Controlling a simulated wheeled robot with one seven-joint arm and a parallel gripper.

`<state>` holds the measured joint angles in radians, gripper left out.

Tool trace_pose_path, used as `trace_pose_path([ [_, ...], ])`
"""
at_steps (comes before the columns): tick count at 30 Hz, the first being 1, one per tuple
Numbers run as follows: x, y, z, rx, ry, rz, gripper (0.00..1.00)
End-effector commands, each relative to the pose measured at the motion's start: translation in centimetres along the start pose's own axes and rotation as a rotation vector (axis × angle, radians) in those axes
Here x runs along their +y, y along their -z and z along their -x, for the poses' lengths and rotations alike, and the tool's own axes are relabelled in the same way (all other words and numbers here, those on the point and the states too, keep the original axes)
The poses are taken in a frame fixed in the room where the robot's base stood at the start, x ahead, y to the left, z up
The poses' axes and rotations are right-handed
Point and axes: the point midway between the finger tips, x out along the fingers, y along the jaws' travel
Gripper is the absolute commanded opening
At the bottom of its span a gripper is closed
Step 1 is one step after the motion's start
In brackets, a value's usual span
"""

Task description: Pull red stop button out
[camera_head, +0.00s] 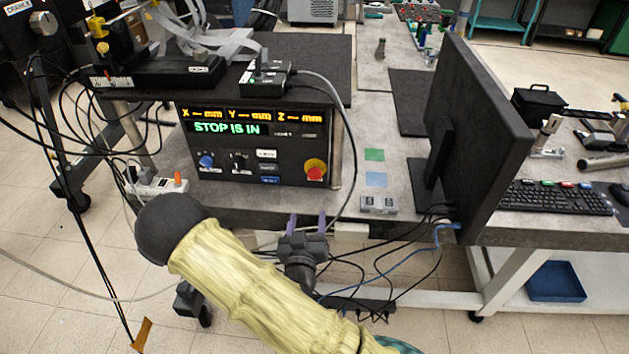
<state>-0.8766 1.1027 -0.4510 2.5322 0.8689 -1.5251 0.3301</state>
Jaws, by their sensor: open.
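The red stop button (315,173) sits at the lower right of the black control box (220,168), with a yellow surround. The box's display (227,128) reads "STOP IS IN" in green letters. My gripper (307,224) is in front of and below the button, pointing toward the bench, with its two purple fingers apart and nothing visible between them. It is apart from the button in the picture; the exact depth gap cannot be told. My yellow-sleeved arm crosses the lower middle of the view.
A black monitor (473,135) stands to the right, and a keyboard (556,198) lies beyond it. A small grey box (379,204) sits at the bench's front edge. Loose cables hang below the bench and one grey cable passes right of the control box.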

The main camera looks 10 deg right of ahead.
Motion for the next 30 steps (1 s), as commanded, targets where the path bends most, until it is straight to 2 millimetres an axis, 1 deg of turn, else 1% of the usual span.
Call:
trace_pose_path([
  [1, -0.1, -0.5, -0.2, 0.003, -0.001, -0.003, 0.59],
  [19, 0.2, -0.6, -2.1, 0.0, -0.002, -0.002, 0.59],
  [21, 0.3, 0.0, -3.6, 0.001, -0.004, 0.0, 0.59],
  [30, 0.3, 0.0, -9.0, 0.001, -0.002, 0.001, 0.59],
])
